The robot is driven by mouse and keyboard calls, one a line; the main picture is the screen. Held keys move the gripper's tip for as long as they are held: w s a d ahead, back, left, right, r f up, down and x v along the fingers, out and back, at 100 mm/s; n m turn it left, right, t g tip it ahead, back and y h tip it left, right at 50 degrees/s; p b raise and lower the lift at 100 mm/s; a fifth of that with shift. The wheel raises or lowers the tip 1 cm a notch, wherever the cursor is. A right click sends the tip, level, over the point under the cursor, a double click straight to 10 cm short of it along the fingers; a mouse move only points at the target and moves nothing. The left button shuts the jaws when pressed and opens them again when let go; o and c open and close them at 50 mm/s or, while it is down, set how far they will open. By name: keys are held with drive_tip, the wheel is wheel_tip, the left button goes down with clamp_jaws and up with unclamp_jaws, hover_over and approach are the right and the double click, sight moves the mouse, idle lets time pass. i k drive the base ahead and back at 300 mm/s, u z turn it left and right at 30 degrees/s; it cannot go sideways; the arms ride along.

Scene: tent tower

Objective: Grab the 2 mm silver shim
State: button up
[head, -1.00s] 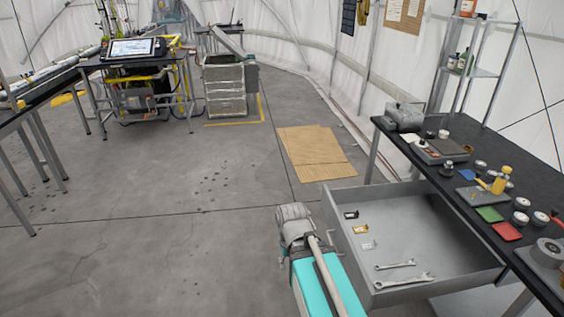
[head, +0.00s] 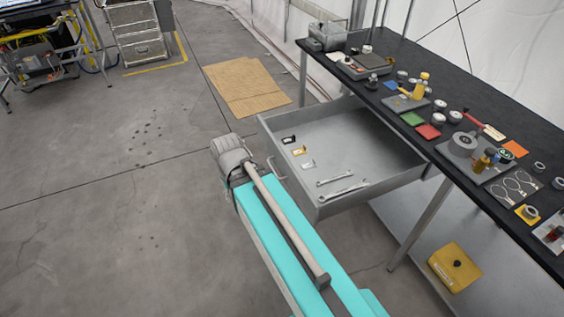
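A small silver piece (head: 308,165), which looks like the silver shim, lies in the open grey drawer (head: 375,150), toward its left side. Its thickness marking is too small to read. A gold piece (head: 299,152) and a black piece (head: 289,139) lie in a row behind it, apart from one another. My arm's teal link and grey joint stand to the left of the drawer and in front of it. My gripper is not in view.
Two wrenches (head: 343,190) lie near the drawer's front end. The black workbench (head: 480,110) above the drawer holds several small parts and tools. A yellow case (head: 455,265) sits below. Cardboard (head: 248,88) lies flat on the floor; the floor left of the drawer is clear.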

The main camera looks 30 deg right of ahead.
sight(308, 164)
drive_tip(key=z, duration=0.55)
drive_tip(key=k, duration=0.75)
drive_tip(key=z, duration=1.05)
drive_tip(key=k, duration=0.65)
drive_tip(key=z, duration=0.45)
drive_tip(key=i, duration=1.3)
drive_tip(key=u, duration=0.45)
drive_tip(key=i, duration=0.6)
drive_tip(key=u, duration=0.95)
drive_tip(key=i, duration=0.5)
drive_tip(key=u, duration=0.35)
